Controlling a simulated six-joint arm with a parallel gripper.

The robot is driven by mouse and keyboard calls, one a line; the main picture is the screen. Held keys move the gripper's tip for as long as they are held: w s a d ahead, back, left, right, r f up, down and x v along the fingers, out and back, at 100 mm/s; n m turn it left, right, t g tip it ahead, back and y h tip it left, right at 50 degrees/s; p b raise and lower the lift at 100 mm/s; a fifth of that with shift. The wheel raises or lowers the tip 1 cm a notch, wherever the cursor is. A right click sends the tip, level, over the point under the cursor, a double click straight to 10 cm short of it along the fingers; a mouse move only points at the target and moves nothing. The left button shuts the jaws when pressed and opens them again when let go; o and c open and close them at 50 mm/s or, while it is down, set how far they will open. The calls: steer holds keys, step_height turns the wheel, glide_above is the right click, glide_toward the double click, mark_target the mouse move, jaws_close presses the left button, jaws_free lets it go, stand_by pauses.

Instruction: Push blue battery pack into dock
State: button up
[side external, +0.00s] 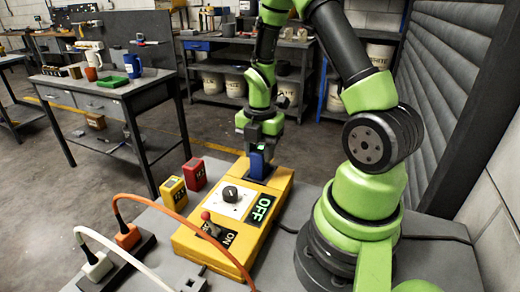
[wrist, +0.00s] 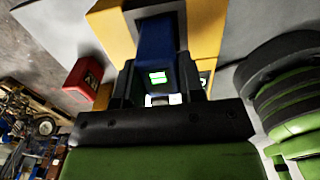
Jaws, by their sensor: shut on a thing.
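The blue battery pack (side external: 258,163) stands upright at the dark dock opening (side external: 261,174) at the far end of the yellow machine (side external: 270,227). Its lower end is at the opening; I cannot tell how deep it sits. My gripper (side external: 259,150) is above the dock, pointing down, with its fingers shut on the pack. In the wrist view the blue pack (wrist: 157,45) shows between the two dark fingers, with a small lit green patch on it. The dock itself is mostly hidden there.
A yellow block (side external: 173,191) and a red block (side external: 194,174) stand left of the machine. The machine's top carries a black knob (side external: 230,193), a red-tipped lever (side external: 207,218) and OFF and ON labels. Orange and white cables (side external: 160,207) run at the front left. My arm's base is on the right.

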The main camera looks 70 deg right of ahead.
steer(key=shift+f, duration=1.05)
steer(key=o, duration=1.3)
steer(key=shift+r, duration=3.45)
